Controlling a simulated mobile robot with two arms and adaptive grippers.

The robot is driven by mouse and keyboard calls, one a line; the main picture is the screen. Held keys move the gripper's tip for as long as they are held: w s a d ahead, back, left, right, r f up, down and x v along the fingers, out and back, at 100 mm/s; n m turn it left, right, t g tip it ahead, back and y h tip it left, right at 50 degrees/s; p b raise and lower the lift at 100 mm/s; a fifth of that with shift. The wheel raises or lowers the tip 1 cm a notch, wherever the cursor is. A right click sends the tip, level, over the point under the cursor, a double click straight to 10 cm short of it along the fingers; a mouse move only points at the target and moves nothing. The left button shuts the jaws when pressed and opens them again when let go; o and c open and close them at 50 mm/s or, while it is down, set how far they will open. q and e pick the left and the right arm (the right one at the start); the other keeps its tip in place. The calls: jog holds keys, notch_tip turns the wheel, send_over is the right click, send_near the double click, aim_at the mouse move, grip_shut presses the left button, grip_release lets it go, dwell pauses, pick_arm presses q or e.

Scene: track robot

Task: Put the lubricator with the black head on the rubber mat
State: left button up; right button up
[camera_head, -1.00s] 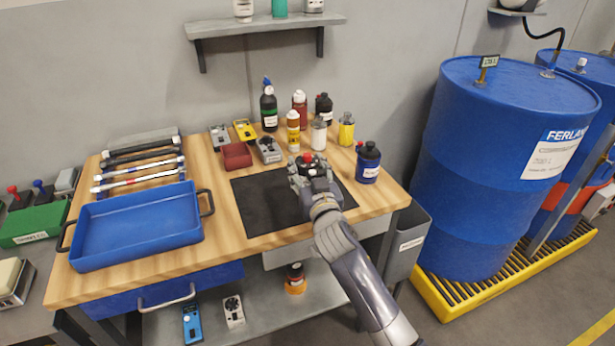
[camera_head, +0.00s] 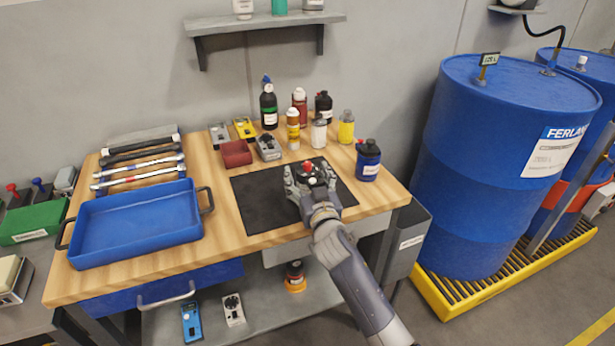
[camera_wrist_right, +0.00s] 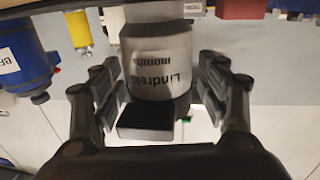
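The lubricator (camera_wrist_right: 158,62) has a pale grey labelled body and a black head, which points down in the upside-down wrist view. My right gripper (camera_head: 311,178) has its fingers spread on both sides of it. Narrow gaps seem to show between the finger pads and the body, so the gripper looks open around it. In the head view this is over the right part of the black rubber mat (camera_head: 258,205), where a red spot shows among the fingers. The lubricator's base is hidden, so contact with the mat cannot be seen. My left gripper is out of view.
A blue bottle (camera_head: 368,161) stands right of the mat. Several bottles, including a yellow one (camera_head: 346,128), stand behind it. A red bin (camera_head: 236,154) and a blue tray (camera_head: 135,228) are to the left. The mat's left half is bare.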

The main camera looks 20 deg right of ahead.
jog(key=shift+r, duration=0.15)
jog(key=s+a, duration=0.1)
jog(key=s, duration=1.1)
jog(key=shift+b, duration=0.3)
jog(key=shift+a, duration=0.1)
